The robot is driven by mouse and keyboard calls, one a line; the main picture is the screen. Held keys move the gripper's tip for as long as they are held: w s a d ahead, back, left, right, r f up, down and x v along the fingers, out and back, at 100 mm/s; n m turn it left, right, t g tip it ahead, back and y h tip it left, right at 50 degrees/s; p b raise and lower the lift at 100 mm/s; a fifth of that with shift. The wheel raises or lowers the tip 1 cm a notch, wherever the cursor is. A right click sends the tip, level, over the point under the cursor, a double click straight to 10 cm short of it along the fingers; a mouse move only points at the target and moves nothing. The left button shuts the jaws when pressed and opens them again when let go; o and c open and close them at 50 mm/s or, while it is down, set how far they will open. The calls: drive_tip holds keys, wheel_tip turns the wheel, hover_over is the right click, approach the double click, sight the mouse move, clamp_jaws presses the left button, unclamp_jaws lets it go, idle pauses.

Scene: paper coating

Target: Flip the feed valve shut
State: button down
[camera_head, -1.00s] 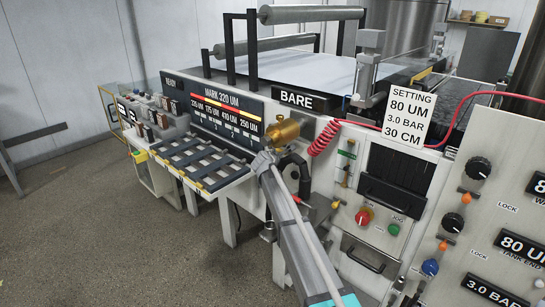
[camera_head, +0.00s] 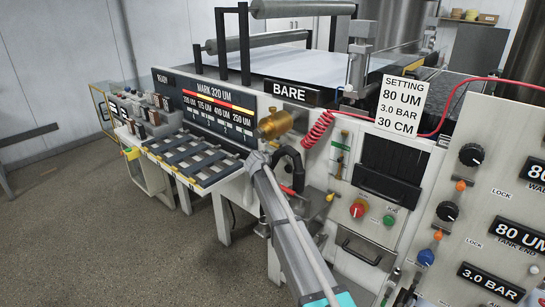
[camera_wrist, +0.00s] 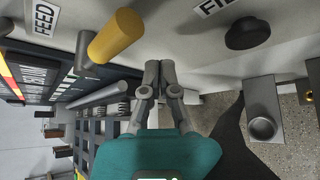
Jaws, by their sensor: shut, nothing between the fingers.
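A brass-coloured cylinder (camera_head: 275,124) sticks out from the machine front, right of the slatted shelf. In the wrist view the cylinder (camera_wrist: 116,36) is yellow, on a grey fitting beside a FEED label (camera_wrist: 43,17). My gripper (camera_head: 258,158) is just below it in the head view. In the wrist view my gripper (camera_wrist: 159,70) has its fingertips together and empty, to the right of the cylinder with a gap between them. A small red part (camera_head: 287,190) shows beside my arm; I cannot tell whether it belongs to the valve.
A dark round knob (camera_wrist: 248,32) is at upper right in the wrist view, near a partly cut-off label. A red coiled hose (camera_head: 317,130) hangs right of the brass cylinder. The slatted shelf (camera_head: 190,158) lies left. Open floor (camera_head: 110,240) is at lower left.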

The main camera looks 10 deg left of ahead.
drive_tip(key=s+a+r+p, duration=0.3)
drive_tip(key=s+a+p, duration=0.1)
drive_tip(key=s, duration=0.4)
drive_tip(key=shift+r, duration=0.35)
idle(0.7)
